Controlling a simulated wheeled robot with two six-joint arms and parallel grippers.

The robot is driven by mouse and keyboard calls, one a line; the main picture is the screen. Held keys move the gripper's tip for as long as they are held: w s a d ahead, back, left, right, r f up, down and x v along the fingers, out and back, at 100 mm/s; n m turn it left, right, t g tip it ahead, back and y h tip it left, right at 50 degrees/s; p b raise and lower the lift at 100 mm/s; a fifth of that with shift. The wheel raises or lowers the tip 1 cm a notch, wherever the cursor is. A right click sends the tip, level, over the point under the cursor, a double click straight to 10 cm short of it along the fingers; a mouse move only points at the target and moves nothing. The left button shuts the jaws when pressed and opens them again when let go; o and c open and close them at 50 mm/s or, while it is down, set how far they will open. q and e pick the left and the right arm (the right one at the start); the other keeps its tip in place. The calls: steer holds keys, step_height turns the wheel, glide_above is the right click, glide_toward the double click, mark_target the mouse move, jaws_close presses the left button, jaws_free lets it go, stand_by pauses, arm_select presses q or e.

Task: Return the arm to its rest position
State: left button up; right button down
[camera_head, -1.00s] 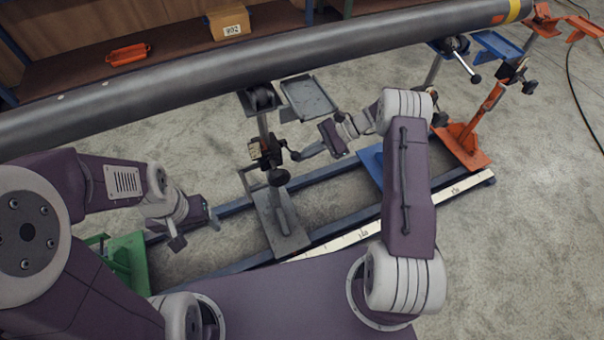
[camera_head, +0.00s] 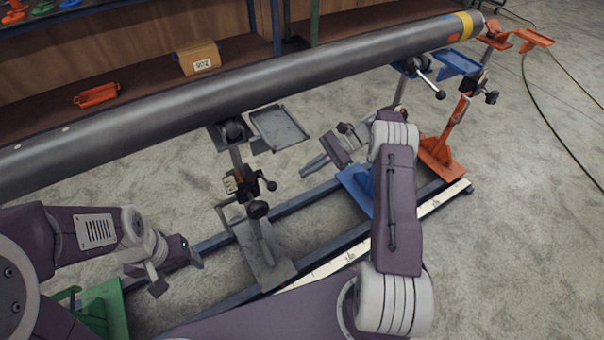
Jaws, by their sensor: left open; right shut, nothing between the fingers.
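My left gripper (camera_head: 176,275) is open and empty at the lower left, above the floor and rails near the green stand (camera_head: 102,309). My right gripper (camera_head: 304,172) is shut and empty, its fingers pointing left, to the right of the grey stand's clamp knob (camera_head: 271,185) and apart from it. My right arm (camera_head: 397,210) is raised and bent from the lower right. The long dark pipe (camera_head: 262,94) lies across the stands beyond both grippers. The pipe's left end is out of view.
A grey stand (camera_head: 264,268), a blue stand (camera_head: 357,188) and an orange stand (camera_head: 442,158) stand along the rails. A grey tray (camera_head: 279,128) is beside the pipe. Behind it, a shelf holds a cardboard box (camera_head: 198,58) and an orange part (camera_head: 97,95). The floor at right is mostly clear, with a cable.

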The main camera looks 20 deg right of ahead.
stand_by(0.4)
steer(key=s+a+r+n+t+h+p, duration=0.1)
steer(key=s+a+r+n+h, duration=0.15)
steer(key=s+n+h, duration=0.6)
steer(key=s+a+r+n+t+h+p, duration=0.1)
steer(key=s+r+n+h, duration=0.3)
steer(key=s, duration=0.8)
step_height(320, 180, up, 18)
steer(key=n+p, duration=0.1)
steer(key=p, duration=1.7)
steer(key=shift+d+f, duration=0.15)
steer(key=shift+f, duration=0.05)
steer(key=shift+f+y, duration=0.1)
steer(key=shift+y, duration=0.15)
